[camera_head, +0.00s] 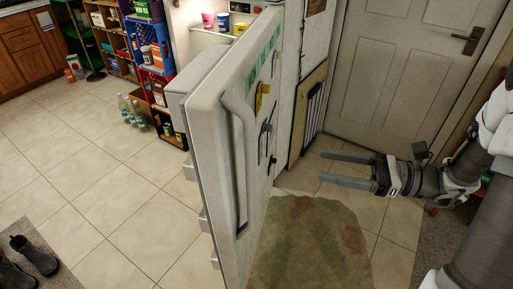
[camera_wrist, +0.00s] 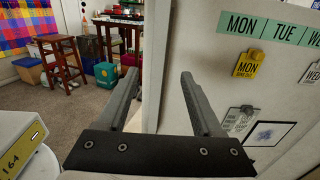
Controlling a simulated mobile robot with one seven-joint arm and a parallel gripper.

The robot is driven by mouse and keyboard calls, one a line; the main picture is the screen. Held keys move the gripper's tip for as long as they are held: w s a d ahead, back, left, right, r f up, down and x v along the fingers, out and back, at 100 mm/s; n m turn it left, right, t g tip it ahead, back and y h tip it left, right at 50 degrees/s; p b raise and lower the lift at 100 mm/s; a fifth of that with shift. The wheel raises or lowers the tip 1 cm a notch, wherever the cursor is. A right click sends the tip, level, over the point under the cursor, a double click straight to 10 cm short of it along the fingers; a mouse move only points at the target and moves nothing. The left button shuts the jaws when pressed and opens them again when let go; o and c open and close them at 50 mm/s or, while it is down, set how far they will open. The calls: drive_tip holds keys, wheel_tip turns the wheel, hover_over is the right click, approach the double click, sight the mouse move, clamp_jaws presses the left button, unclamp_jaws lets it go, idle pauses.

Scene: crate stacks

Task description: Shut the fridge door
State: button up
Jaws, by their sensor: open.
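The fridge door (camera_head: 213,150) stands wide open in the head view, its outer face with a long vertical handle (camera_head: 239,160) turned toward the right. Its inner side with shelves faces left. The lit fridge interior (camera_head: 215,32) with several tubs shows behind it. My gripper (camera_head: 347,170) is open and empty to the right of the door, pointing left toward it and apart from it. In the wrist view the door (camera_wrist: 200,40) fills the right half, with day labels and a yellow clip on it, beyond my open fingers (camera_wrist: 158,88).
A green-brown mat (camera_head: 308,245) lies below the gripper. A closed room door (camera_head: 400,70) is behind. Stacked crates (camera_head: 152,50), bottles (camera_head: 130,110) and boots (camera_head: 30,258) stand left. Tiled floor left of the fridge door is mostly clear. A stool (camera_wrist: 62,60) shows in the wrist view.

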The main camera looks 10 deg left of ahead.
sight(253, 153)
drive_tip(key=a, duration=1.1)
drive_tip(key=w+a+b, duration=0.1)
drive_tip(key=a, duration=0.5)
drive_tip(key=shift+a, duration=0.15)
clamp_jaws()
drive_tip(key=shift+s, duration=0.1)
idle(0.6)
